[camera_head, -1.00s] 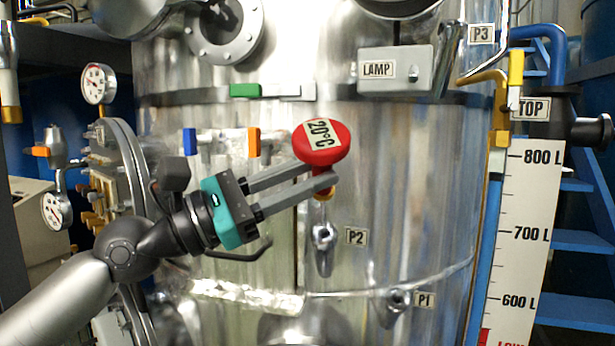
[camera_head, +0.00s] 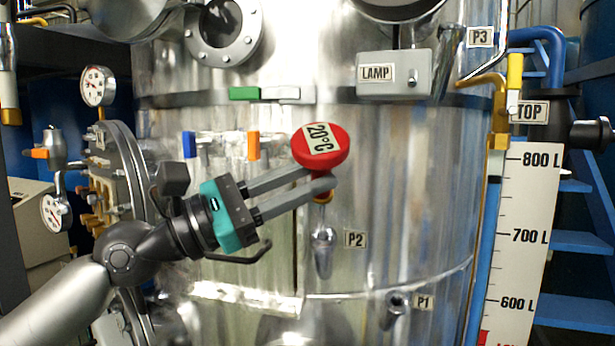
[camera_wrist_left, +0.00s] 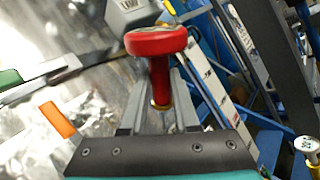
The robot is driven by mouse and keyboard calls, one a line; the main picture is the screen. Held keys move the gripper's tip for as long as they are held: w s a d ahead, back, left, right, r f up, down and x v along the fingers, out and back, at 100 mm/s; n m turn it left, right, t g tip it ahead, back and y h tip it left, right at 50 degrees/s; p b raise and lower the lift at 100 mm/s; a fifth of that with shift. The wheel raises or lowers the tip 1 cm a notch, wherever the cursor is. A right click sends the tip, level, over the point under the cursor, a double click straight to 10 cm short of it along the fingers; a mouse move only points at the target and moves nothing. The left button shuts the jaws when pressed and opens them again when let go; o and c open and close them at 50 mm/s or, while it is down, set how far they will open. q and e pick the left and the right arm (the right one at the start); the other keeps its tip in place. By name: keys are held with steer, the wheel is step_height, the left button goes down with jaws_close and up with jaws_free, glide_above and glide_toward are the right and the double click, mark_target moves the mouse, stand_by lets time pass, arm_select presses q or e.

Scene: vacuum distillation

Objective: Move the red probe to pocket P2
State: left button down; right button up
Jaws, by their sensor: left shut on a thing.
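The red probe (camera_head: 320,145) has a round head with a 20°C label and a red stem with a brass collar below it. My left gripper (camera_head: 318,184) is shut on its stem, just under the head. The probe also shows upright between the fingers in the left wrist view (camera_wrist_left: 160,70). Pocket P2 (camera_head: 323,240) is a metal socket on the vessel wall, directly below the probe, beside its P2 label. The probe's lower end is near the pocket's mouth; I cannot tell whether it has entered. My right gripper is not in view.
Pocket P1 (camera_head: 396,304) is lower right and the P3 label (camera_head: 481,37) is at upper right. A grey lamp box (camera_head: 394,74) sits above right. Blue and orange valve handles (camera_head: 253,145) are left of the probe. The level scale (camera_head: 523,230) stands at right.

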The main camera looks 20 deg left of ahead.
arm_select(q)
steer(key=shift+p, duration=0.45)
stand_by(0.8)
steer(key=shift+w+f, duration=0.1)
stand_by(0.3)
steer(key=shift+w+a+f+b, duration=0.1)
steer(key=shift+w+f+b, duration=0.15)
steer(key=shift+b, duration=0.1)
steer(key=shift+w+a+f+b, duration=0.1)
steer(key=shift+w+f+b, duration=0.35)
steer(key=shift+f+b, duration=0.3)
steer(key=shift+w+f, duration=0.2)
steer(key=shift+f, duration=0.05)
steer(key=w+f+b, duration=0.3)
steer(key=f+b, duration=0.1)
steer(key=f, duration=0.1)
steer(key=shift+w+a+b, duration=0.25)
steer(key=shift+a+b, duration=0.1)
steer(key=shift+a, duration=0.1)
stand_by(1.5)
steer(key=c, duration=0.6)
jaws_free()
